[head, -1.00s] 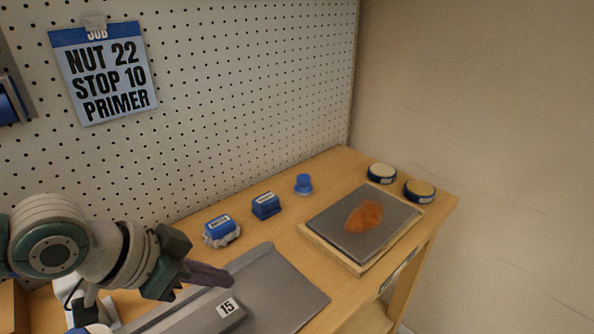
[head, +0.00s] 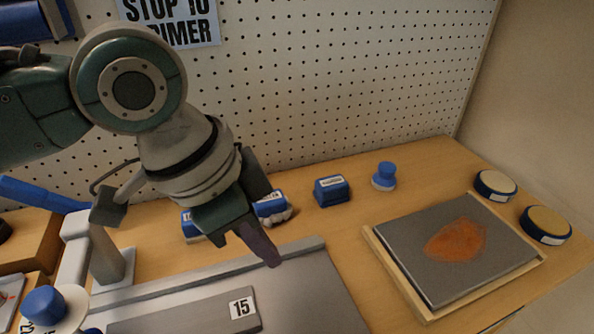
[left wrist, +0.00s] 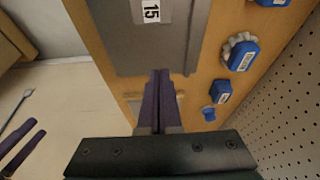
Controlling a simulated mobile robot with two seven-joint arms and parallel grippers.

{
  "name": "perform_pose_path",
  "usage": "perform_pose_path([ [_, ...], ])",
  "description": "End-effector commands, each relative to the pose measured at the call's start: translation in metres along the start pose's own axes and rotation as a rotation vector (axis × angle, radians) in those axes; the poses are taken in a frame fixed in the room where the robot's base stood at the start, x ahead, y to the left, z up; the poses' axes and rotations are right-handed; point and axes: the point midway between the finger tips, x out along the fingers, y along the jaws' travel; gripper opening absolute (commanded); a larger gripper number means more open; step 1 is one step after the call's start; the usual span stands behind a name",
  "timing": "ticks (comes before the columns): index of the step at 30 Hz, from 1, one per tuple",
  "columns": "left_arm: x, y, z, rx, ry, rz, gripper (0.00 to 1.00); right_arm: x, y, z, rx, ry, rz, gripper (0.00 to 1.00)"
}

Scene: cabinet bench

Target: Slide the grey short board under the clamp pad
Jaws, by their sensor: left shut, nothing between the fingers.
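The grey short board (head: 185,314), with a white "15" label, lies flat on a larger grey metal plate (head: 320,290) at the bottom of the head view. Its label end also shows at the top of the left wrist view (left wrist: 150,35). My left gripper (head: 270,256) is shut and empty, its purple fingers pointing down near the plate's back edge, behind and right of the label. A clamp-like fixture with a grey post (head: 107,255) and blue knob (head: 43,304) stands at left; I cannot make out its pad. My right gripper (left wrist: 38,127) shows two separated purple fingers.
Blue blocks (head: 271,207) (head: 331,190) and a blue knob piece (head: 384,176) stand along the back by the pegboard. A wooden tray (head: 400,290) with an orange-stained grey sheet (head: 490,255) and two round tins (head: 545,224) are at right.

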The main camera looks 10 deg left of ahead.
Motion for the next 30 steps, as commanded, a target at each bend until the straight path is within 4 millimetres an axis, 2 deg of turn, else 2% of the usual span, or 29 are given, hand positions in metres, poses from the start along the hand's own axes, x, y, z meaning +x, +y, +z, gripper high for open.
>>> perform_pose_path([
  [12,0.091,0.001,0.002,-0.001,-0.002,0.001,0.0,0.026,-0.002,0.011,-0.001,-0.008,-0.002,0.69],
  [14,0.076,-0.001,0.013,-0.001,-0.004,-0.002,0.0,0.013,-0.001,0.007,0.0,-0.011,-0.002,0.69],
  [18,0.072,0.0,0.03,-0.002,-0.002,0.0,0.0,0.007,-0.001,0.004,0.0,-0.007,-0.001,0.69],
  [23,0.07,0.0,0.038,-0.002,-0.002,0.0,0.0,0.005,-0.001,0.003,0.0,-0.005,-0.001,0.69],
  [30,0.07,0.0,0.039,-0.001,0.0,0.0,0.0,0.005,0.0,0.003,0.001,-0.003,-0.001,0.69],
])
